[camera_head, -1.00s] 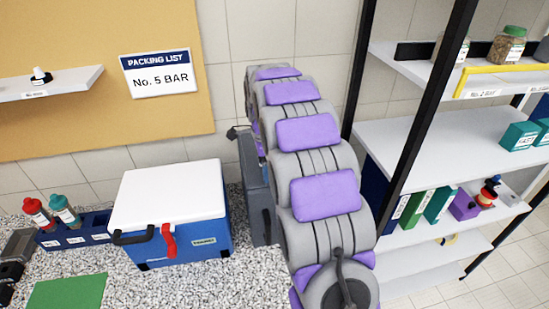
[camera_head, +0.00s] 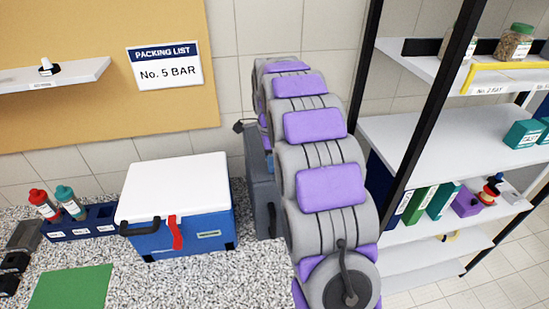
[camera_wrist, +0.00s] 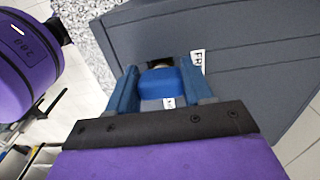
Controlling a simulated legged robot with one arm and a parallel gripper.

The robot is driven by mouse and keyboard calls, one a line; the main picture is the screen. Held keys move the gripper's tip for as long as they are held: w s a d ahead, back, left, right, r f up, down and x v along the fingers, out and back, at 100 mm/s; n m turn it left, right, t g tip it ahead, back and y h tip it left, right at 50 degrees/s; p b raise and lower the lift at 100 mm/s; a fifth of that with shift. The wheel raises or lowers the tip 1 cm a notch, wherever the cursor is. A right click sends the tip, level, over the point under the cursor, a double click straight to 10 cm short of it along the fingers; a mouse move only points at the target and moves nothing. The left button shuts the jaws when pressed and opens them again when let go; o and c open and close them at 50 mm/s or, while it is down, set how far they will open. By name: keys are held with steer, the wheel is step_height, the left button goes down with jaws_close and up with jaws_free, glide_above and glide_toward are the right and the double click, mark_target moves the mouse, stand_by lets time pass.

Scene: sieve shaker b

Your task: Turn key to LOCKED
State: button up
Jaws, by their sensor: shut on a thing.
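My gripper (camera_wrist: 163,88) shows in the wrist view, with its two blue fingers shut on the blue key (camera_wrist: 158,78). The key is at a dark opening with a brass-coloured part in the face of the grey box (camera_wrist: 228,38). A white label (camera_wrist: 197,62) beside the right finger reads "FR", with the rest hidden. The key's shaft is hidden, and I cannot tell its exact turn angle. In the head view the grey box (camera_head: 262,192) stands on the counter, partly hidden behind my arm.
A blue cooler with a white lid (camera_head: 175,190) stands left of the grey box. A blue bottle rack (camera_head: 85,228) and a green mat (camera_head: 70,288) lie further left. A black-framed shelf unit (camera_head: 430,130) stands close to the right of my arm.

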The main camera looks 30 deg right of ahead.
steer(key=shift+d, duration=0.2)
steer(key=shift+d+m+p, duration=0.25)
steer(key=shift+m+p, duration=0.1)
steer(key=shift+m, duration=0.85)
steer(key=m+p, duration=0.2)
steer(key=m, duration=0.2)
steer(key=shift+m, duration=0.4)
steer(key=m+p, duration=0.1)
steer(key=m, duration=0.2)
steer(key=shift+f, duration=0.1)
